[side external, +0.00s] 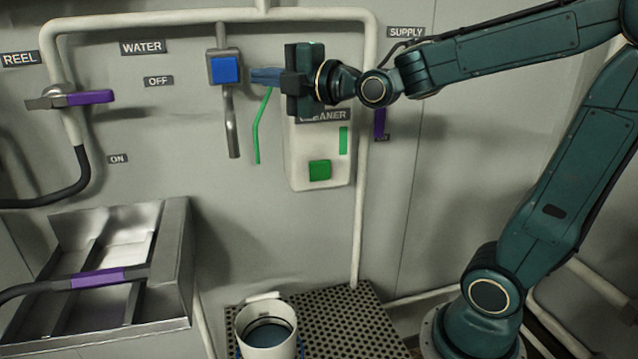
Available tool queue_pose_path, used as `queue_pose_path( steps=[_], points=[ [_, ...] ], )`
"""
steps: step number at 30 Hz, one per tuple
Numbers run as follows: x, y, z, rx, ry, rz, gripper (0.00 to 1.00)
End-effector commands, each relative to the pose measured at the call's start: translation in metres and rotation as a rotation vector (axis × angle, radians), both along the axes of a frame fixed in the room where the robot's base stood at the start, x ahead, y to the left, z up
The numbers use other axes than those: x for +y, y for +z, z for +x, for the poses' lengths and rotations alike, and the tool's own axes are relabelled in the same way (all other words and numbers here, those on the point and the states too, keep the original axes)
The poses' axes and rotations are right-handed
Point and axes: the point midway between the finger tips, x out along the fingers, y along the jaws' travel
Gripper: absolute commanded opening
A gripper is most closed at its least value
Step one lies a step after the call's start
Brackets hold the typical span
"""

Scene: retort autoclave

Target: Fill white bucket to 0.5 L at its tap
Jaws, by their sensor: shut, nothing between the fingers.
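The white bucket (267,351) stands upright on a perforated grate at the bottom of the view, its lower part cut off by the frame. A blue-grey surface shows inside it; I cannot tell the level. The water tap (224,67) has a blue square button and a metal spout (232,135) pointing down, above the bucket and slightly left in the picture. No stream shows below the spout. My gripper (254,76) is shut and empty, its tips pointing left, just right of the blue button. A small gap seems to separate them.
The cleaner dispenser (318,160), with a green button and thin green tube (258,125), hangs behind and below my gripper. A metal sink (182,255) is at lower left. A purple reel valve handle (90,98) and pipes line the wall. The grate (340,320) is clear right of the bucket.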

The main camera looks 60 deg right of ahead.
Motion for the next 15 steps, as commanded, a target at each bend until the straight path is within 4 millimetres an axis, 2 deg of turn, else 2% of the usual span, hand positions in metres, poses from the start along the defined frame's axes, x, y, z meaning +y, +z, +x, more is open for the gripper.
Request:
queue_pose_path(
  steps=[6, 15],
  points=[
    [0.000, 0.000, -0.020, 0.000, -0.001, 0.001, 0.00],
    [0.000, 0.000, -0.029, 0.000, 0.001, 0.001, 0.00]
  ],
)
